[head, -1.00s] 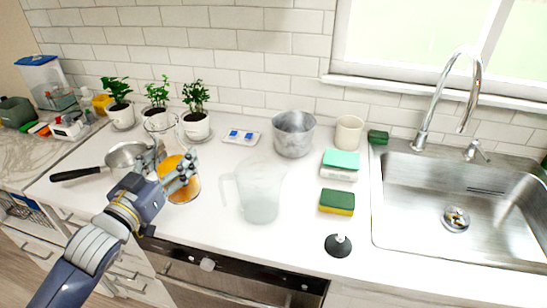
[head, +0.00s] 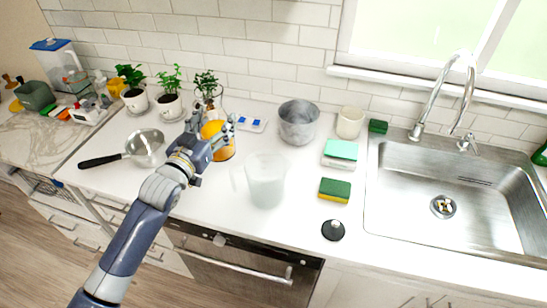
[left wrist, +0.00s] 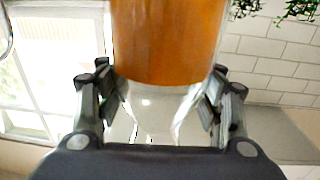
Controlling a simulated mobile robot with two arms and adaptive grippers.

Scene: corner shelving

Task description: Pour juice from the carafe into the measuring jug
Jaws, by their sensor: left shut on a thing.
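The clear carafe with orange juice (head: 224,151) is in my left gripper (head: 214,133), whose fingers are shut around it. In the left wrist view, the orange juice (left wrist: 165,42) fills the top middle, with the carafe's clear glass between my left fingers (left wrist: 160,108). The carafe looks roughly upright; whether its base touches the counter is hard to tell. The translucent measuring jug (head: 265,184) stands upright on the counter just right of the carafe, its handle facing left. It looks empty. My right gripper is not in view.
A saucepan (head: 146,146) is left of the carafe and potted plants (head: 168,104) stand behind. The front counter is clear.

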